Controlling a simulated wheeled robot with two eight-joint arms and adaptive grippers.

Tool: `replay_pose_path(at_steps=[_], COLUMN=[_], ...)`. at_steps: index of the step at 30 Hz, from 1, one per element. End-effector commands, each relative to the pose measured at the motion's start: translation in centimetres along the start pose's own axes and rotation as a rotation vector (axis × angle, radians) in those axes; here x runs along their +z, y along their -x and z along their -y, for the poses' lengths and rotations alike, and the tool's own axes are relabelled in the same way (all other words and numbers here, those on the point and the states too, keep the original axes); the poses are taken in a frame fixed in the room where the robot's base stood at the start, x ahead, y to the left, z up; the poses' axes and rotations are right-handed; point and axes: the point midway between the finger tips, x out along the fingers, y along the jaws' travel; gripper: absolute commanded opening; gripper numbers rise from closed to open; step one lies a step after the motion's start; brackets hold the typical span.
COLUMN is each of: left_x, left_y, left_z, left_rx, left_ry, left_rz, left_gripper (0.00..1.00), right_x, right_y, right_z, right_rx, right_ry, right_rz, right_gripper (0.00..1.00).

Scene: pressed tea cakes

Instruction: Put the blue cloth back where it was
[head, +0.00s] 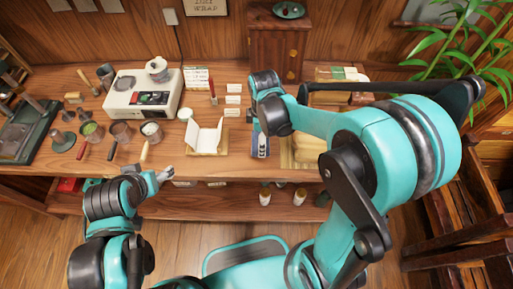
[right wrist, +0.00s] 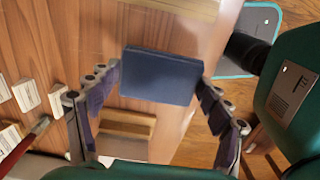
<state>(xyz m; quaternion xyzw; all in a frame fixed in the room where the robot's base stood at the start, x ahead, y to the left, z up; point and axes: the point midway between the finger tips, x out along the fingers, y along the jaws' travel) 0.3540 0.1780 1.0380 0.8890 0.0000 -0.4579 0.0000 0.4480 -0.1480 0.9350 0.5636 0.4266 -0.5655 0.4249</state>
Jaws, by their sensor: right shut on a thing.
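The blue cloth (right wrist: 161,75) is a flat, dark blue folded rectangle in the right wrist view. My right gripper (right wrist: 158,95) has a finger on each side of it and is shut on it, over the wooden table. In the head view my right arm hides most of this gripper, and a blue patch (head: 260,146) shows below the wrist near the table's front edge. My left gripper (head: 164,176) is at the table's front edge on the left, with nothing seen in it. Its finger gap is too small to judge.
A white scale-like machine (head: 143,98) and several cups and tools stand on the left. A white paper wrap (head: 204,137) lies on a board in the middle. A small wooden cabinet (head: 277,50) stands behind, and a plant (head: 470,50) at the right. A lower shelf holds small bottles.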

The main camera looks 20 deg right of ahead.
Motion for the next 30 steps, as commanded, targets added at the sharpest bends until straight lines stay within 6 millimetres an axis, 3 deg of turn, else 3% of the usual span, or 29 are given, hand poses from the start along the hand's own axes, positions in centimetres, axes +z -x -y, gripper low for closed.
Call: replay_pose_path(at_steps=[5, 8, 15, 26, 27, 29, 30], left_x=[0.3, 0.5, 1.5, 1.6, 1.6, 1.5, 1.5], left_y=[-0.5, -0.7, -2.1, -2.2, -2.2, -2.2, -2.1], left_z=[0.0, 0.0, 0.0, 0.0, 0.0, 0.0, 0.0], left_rx=[0.000, 0.000, 0.000, 0.000, 0.000, 0.000, 0.000], left_ry=[0.000, 0.000, 0.000, 0.000, 0.000, 0.000, 0.000], left_rz=[0.000, 0.000, 0.000, 0.000, 0.000, 0.000, 0.000], left_gripper=[0.72, 0.72, 0.72, 0.72, 0.72, 0.72, 0.72], right_x=[-1.6, -1.8, -1.7, -1.7, -1.7, -1.7, -1.7], right_y=[-1.1, -1.7, -5.1, -5.4, -5.4, -5.3, -5.3], right_z=[-0.5, -0.5, -0.5, -0.5, -0.5, -0.5, -0.5], right_rx=[0.000, 0.000, 0.000, 0.000, 0.000, 0.000, 0.000], right_ry=[0.000, -0.001, -0.002, -0.002, -0.002, -0.002, -0.002], right_rz=[0.000, 0.000, 0.000, 0.000, 0.000, 0.000, 0.000], right_gripper=[0.51, 0.51, 0.51, 0.51, 0.81, 0.97, 0.99])
